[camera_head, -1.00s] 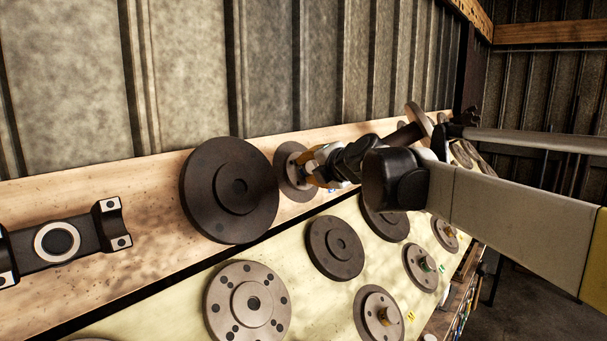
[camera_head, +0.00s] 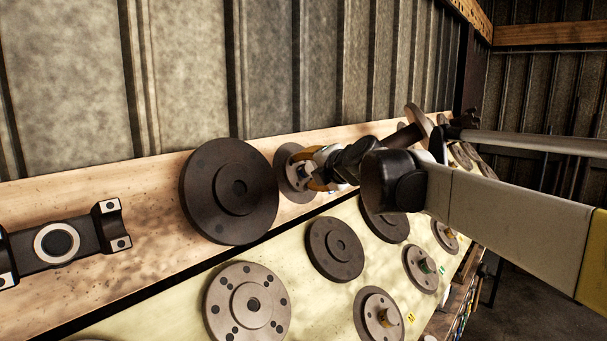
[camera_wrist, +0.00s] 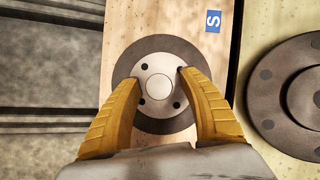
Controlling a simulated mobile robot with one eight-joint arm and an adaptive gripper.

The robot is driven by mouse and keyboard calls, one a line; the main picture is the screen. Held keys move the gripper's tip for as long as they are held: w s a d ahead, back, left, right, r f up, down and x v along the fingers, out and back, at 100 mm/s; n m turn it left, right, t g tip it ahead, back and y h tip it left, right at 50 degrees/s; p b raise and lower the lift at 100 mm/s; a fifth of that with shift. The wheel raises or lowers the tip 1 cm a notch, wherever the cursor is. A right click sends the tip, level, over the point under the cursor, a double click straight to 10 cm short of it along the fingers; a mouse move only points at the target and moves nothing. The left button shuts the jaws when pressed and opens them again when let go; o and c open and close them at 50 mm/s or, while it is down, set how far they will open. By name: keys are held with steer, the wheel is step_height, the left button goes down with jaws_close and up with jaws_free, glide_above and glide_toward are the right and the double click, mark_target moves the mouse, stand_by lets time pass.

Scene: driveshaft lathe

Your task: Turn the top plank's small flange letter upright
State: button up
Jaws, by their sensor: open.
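The top plank's small flange (camera_wrist: 158,127) is a grey-brown disc with a pale round hub (camera_wrist: 159,87) and several dark holes. It lies against the wooden plank (camera_wrist: 124,30). My gripper (camera_wrist: 158,75) is open, its yellow fingers on either side of the hub; I cannot tell whether they touch it. A blue label with a white S (camera_wrist: 213,21) is on the plank beside the flange, sideways in the wrist view. No letter shows on the flange face. In the head view the flange (camera_head: 287,177) is partly hidden behind my gripper (camera_head: 308,170).
A large dark flange (camera_head: 230,190) is just left of the small one on the top plank, and a dark bracket (camera_head: 58,243) is farther left. Several flanges, including a dark disc (camera_head: 335,248), fill the pale lower board. Corrugated metal wall (camera_head: 190,70) stands behind.

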steer(key=v, duration=1.1)
steer(key=s+d+f+m+g+h, duration=0.2)
steer(key=s+d+f+m, duration=0.4)
steer(key=s+f+m, duration=0.4)
steer(key=s+d+f+m+g+h+b, duration=0.1)
steer(key=s+d+f+m+g+h, duration=0.3)
steer(key=s+f+m, duration=0.7)
steer(key=s+d+f+m+h, duration=0.1)
steer(key=s+d+f+m, duration=0.7)
steer(key=f, duration=0.4)
step_height(320, 180, down, 33)
steer(key=a+b, duration=0.1)
steer(key=b, duration=3.2)
steer(key=shift+s+a+n, duration=0.3)
steer(key=shift+s+n, duration=0.05)
steer(key=shift+n, duration=0.05)
